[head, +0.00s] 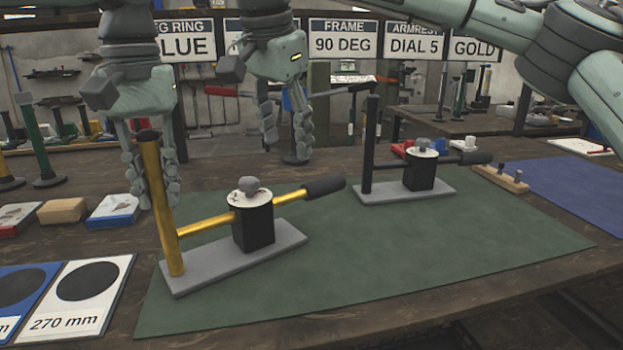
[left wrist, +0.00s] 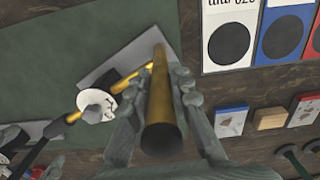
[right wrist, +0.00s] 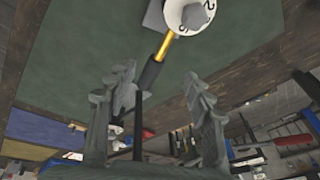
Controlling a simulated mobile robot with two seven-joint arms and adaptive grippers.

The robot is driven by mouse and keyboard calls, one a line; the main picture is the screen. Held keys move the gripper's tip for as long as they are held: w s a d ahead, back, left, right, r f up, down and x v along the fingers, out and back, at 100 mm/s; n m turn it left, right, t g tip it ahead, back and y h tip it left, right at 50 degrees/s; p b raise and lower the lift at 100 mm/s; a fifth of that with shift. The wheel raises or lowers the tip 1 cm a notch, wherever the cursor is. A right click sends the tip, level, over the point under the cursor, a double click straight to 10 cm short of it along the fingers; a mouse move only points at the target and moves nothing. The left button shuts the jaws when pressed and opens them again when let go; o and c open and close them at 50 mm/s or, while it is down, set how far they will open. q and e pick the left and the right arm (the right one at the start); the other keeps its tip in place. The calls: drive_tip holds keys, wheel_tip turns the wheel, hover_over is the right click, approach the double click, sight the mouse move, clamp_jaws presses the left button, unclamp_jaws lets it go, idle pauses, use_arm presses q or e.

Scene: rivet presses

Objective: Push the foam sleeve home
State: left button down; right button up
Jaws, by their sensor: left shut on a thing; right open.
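A gold-armed press (head: 255,225) stands on a grey base plate with a gold post (head: 160,215) and a black dial block. A dark foam sleeve (head: 325,187) sits on the outer end of its gold lever. It also shows in the right wrist view (right wrist: 152,73). My left gripper (head: 153,185) is shut on the gold post's upper part, which stands between its fingers in the left wrist view (left wrist: 160,120). My right gripper (head: 287,140) is open and empty, above and behind the sleeve, apart from it. How far the sleeve sits along the lever is unclear.
A black press (head: 420,172) with its black post (head: 372,140) stands at the back right on the green mat (head: 400,250). A wooden block with pegs (head: 500,178) lies at the right. Cards (head: 80,295) lie front left. The mat's front right is clear.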

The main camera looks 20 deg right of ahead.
sight(320, 181)
drive_tip(key=w+d+f+m, duration=0.1)
drive_tip(key=d+f, duration=0.1)
drive_tip(key=f, duration=0.1)
drive_tip(key=w+d+f+m+t, duration=0.1)
drive_tip(key=w+d+f, duration=0.1)
drive_tip(key=d+f, duration=0.1)
drive_tip(key=w+d+f+m+h, duration=0.1)
drive_tip(key=w+d+f, duration=0.1)
drive_tip(key=f, duration=0.3)
drive_tip(key=shift+w+d+f+t, duration=0.15)
drive_tip(key=shift+w+d+t, duration=0.05)
drive_tip(key=shift+d+t, duration=0.15)
clamp_jaws()
drive_tip(key=shift+a, duration=0.1)
